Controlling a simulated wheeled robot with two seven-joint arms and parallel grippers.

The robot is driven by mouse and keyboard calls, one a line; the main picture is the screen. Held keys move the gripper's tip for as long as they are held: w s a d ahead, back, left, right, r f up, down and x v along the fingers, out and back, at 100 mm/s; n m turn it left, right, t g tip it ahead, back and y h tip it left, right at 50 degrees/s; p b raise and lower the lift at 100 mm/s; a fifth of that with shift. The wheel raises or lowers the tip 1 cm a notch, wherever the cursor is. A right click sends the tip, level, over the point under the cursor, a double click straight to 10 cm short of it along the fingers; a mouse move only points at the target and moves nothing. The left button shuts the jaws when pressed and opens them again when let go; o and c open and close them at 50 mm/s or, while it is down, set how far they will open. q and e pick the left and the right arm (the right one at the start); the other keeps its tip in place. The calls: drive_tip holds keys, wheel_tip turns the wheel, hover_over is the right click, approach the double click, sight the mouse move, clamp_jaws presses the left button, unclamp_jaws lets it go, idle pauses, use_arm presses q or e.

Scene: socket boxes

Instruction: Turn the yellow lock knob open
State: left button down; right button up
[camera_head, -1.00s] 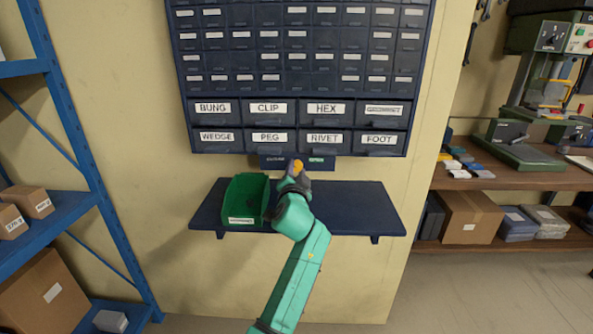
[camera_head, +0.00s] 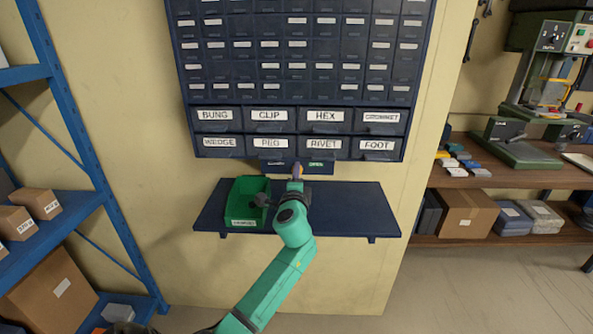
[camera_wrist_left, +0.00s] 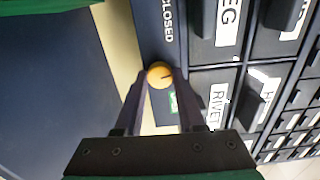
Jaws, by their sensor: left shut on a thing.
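The yellow lock knob (camera_wrist_left: 160,74) shows in the left wrist view, round with a dark line on its face. It sits on the dark lock plate (camera_wrist_left: 150,40) between a CLOSED label and a green OPEN label (camera_wrist_left: 173,103). My left gripper (camera_wrist_left: 160,79) is shut on the knob, one finger on each side. In the head view my left gripper (camera_head: 296,174) is at the plate below the drawers and mostly hides the knob. The green OPEN label (camera_head: 317,165) shows right of it. My right gripper is not in view.
The drawer cabinet (camera_head: 300,130) with labelled drawers is directly above the plate. A dark blue shelf (camera_head: 350,210) lies below, with a green bin (camera_head: 245,187) at its left. Blue racking (camera_head: 95,160) stands left; a workbench (camera_head: 510,178) stands right.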

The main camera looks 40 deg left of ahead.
use_arm(q)
drive_tip(key=shift+m+p, duration=4.6)
drive_tip(key=shift+m, duration=3.2)
drive_tip(key=c, duration=0.5)
unclamp_jaws()
